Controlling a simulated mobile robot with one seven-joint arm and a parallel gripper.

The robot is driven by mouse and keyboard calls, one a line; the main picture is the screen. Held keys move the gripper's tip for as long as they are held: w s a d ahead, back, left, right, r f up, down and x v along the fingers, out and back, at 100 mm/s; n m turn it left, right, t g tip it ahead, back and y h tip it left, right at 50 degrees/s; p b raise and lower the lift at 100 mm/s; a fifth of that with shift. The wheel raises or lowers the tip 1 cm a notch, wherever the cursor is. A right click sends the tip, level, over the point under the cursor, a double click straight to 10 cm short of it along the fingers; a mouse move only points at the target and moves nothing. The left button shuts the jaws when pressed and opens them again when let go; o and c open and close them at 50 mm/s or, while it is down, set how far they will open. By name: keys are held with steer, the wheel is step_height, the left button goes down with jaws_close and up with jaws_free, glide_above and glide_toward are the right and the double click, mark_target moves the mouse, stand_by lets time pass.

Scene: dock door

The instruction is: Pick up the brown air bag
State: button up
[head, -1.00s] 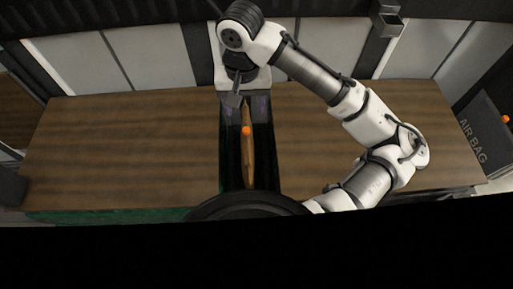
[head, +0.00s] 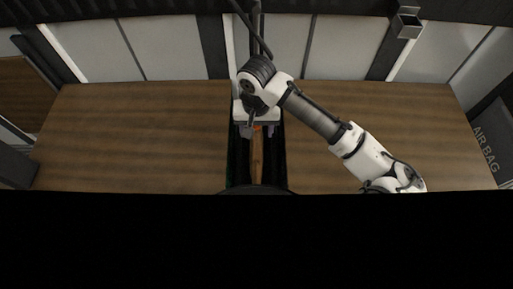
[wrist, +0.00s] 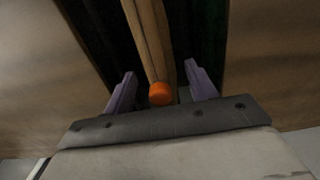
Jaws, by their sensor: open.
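The brown air bag (head: 257,160) is a long, narrow brown piece standing on edge in the dark gap between two wooden surfaces. In the wrist view the air bag (wrist: 150,35) runs up and away, with an orange cap (wrist: 160,94) at its near end. My gripper (wrist: 161,90) is open, with one purple finger on each side of the orange cap. I see a gap between each finger and the bag. In the head view my gripper (head: 257,131) is over the far part of the slot, and my wrist hides part of the bag.
Brown wooden surfaces (head: 140,135) lie left and right of the dark slot (head: 237,165). White panels (head: 170,50) stand behind. A grey bin marked AIR BAG (head: 493,140) is at the right edge. Black covers the bottom of the head view.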

steer(key=shift+f, duration=0.45)
steer(key=shift+c, duration=0.2)
jaws_close()
steer(key=shift+r, duration=0.15)
